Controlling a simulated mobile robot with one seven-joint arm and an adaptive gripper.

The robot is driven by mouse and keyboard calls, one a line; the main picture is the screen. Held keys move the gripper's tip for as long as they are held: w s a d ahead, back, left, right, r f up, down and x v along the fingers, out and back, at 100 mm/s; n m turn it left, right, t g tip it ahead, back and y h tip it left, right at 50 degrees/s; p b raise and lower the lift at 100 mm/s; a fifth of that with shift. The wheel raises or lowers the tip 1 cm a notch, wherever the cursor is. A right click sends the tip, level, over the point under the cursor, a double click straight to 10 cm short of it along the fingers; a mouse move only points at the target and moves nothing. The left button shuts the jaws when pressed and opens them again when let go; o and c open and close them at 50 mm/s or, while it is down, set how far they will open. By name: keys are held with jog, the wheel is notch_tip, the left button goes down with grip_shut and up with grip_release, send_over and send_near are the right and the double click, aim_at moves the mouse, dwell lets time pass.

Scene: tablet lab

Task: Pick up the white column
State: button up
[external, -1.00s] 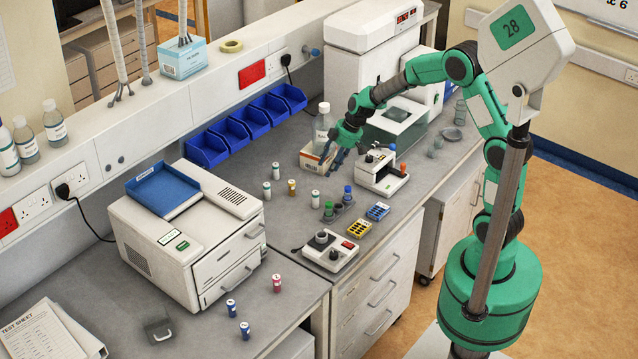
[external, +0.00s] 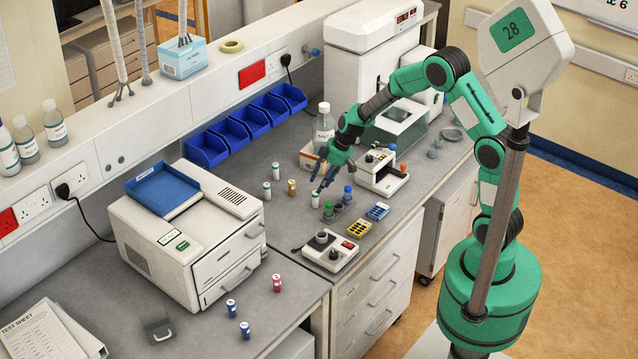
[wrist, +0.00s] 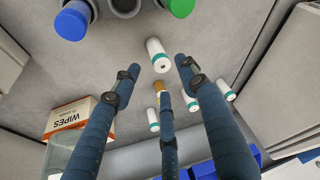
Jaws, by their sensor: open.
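Several small white columns with teal bands stand upright on the grey bench. The nearest white column (external: 315,200) stands just below my gripper (external: 321,186). In the wrist view this column (wrist: 157,54) lies ahead of the gap between the two upper fingers. My gripper (wrist: 159,78) is open and empty, its three blue fingers spread. Other white columns (external: 276,171) and (external: 267,188) stand farther left, and they also show beyond the fingers in the wrist view (wrist: 195,86). Whether any fingertip touches the nearest column I cannot tell.
An amber-banded column (external: 292,187) stands left of the gripper. A wipes box (external: 309,158) and bottle stand behind. A white instrument (external: 383,180) is farther right. Bench between columns is clear.

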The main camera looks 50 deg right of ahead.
aim_at(316, 199)
jog(key=shift+s+x, duration=0.15)
jog(key=shift+x, duration=0.85)
jog(key=shift+s+x, duration=0.15)
jog(key=shift+x, duration=0.85)
jog(key=shift+w+a+f, duration=0.2)
jog(key=shift+f, duration=0.45)
grip_shut()
